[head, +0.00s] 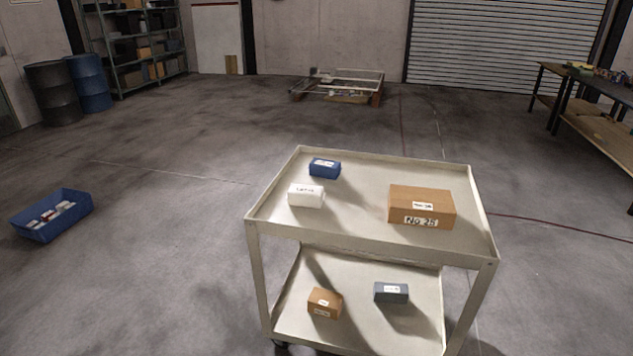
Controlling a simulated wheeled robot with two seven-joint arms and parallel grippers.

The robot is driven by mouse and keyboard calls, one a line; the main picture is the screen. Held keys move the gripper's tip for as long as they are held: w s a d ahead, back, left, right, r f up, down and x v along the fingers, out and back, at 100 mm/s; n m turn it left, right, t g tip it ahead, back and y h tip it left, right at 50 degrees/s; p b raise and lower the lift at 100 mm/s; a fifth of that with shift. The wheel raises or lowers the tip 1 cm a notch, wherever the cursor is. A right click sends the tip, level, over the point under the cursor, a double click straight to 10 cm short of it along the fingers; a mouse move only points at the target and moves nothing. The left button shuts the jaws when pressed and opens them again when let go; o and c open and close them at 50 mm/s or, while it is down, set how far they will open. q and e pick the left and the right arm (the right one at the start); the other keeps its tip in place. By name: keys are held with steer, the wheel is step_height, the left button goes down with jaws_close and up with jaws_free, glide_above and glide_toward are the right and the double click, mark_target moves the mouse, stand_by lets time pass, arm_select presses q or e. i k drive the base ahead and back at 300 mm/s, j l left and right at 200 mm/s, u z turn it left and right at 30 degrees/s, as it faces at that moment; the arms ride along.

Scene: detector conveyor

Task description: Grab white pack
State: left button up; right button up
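The white pack (306,196) is a small box with dark print on a label. It lies on the top shelf of a cream cart (345,228), at the left side near the front edge. A small blue box (325,169) lies just behind it, and a larger brown box (421,206) marked "No 25" sits to its right with a clear gap. Neither of my grippers shows in the head view.
The cart's lower shelf (350,322) holds a small brown box (324,302) and a grey box (391,292). A blue bin (52,215) stands on the floor at left. A workbench (590,110) is at far right. The floor around the cart is mostly clear.

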mark_target(303, 195)
steer(key=i+j+z, duration=0.1)
steer(key=i+j, duration=0.5)
steer(key=i+j+z, duration=0.15)
steer(key=i+j, duration=0.15)
steer(key=j, duration=0.15)
steer(key=i+j+z, duration=0.1)
steer(key=i+j, duration=0.15)
steer(key=j, duration=0.15)
steer(key=i+j, duration=0.3)
steer(key=i+j+z, duration=0.15)
steer(key=j, duration=0.35)
steer(key=i+j+z, duration=0.1)
steer(key=i+j, duration=0.2)
steer(key=j, duration=0.15)
steer(key=i+j, duration=0.25)
steer(key=j, duration=0.2)
steer(key=z, duration=0.05)
